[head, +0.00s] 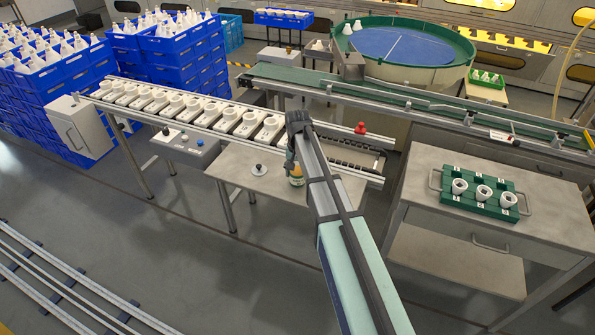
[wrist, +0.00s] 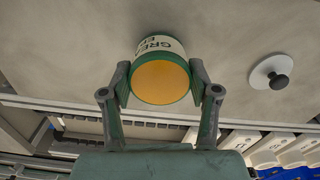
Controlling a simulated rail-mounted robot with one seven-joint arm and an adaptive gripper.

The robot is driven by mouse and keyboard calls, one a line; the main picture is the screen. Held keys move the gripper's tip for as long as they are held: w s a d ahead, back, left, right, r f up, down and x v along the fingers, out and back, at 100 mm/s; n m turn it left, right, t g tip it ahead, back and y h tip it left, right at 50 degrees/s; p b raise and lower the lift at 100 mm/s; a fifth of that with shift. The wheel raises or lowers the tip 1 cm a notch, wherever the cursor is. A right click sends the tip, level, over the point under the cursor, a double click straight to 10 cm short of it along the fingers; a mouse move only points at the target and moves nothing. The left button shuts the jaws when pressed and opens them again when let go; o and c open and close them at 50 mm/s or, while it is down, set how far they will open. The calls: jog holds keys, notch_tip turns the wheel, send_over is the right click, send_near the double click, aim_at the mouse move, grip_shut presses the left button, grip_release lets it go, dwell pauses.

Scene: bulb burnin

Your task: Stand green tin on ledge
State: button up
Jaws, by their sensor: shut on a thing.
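The green tin (wrist: 160,72) has a cream label with partly readable lettering and an orange end facing the wrist camera. My gripper (wrist: 161,80) is shut on it, one finger on each side. In the head view the tin (head: 296,176) shows small beneath the end of my arm, over a grey ledge-like worktop (head: 232,167) in front of the line of white sockets. My arm hides part of the tin there. I cannot tell whether the tin touches the worktop.
A white disc with a black knob (head: 258,169) sits on the worktop left of the tin; it also shows in the wrist view (wrist: 272,75). The socket rail (head: 190,105) runs behind. A red object (head: 360,129) stands on the rail's right. A green socket tray (head: 480,191) lies on the right-hand bench.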

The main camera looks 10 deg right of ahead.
aim_at(297, 171)
jog(key=shift+f, duration=0.15)
jog(key=o, duration=1.3)
notch_tip(297, 171, up, 12)
jog(key=b, duration=0.2)
jog(key=shift+r+b, duration=0.2)
jog(key=shift+b, duration=0.2)
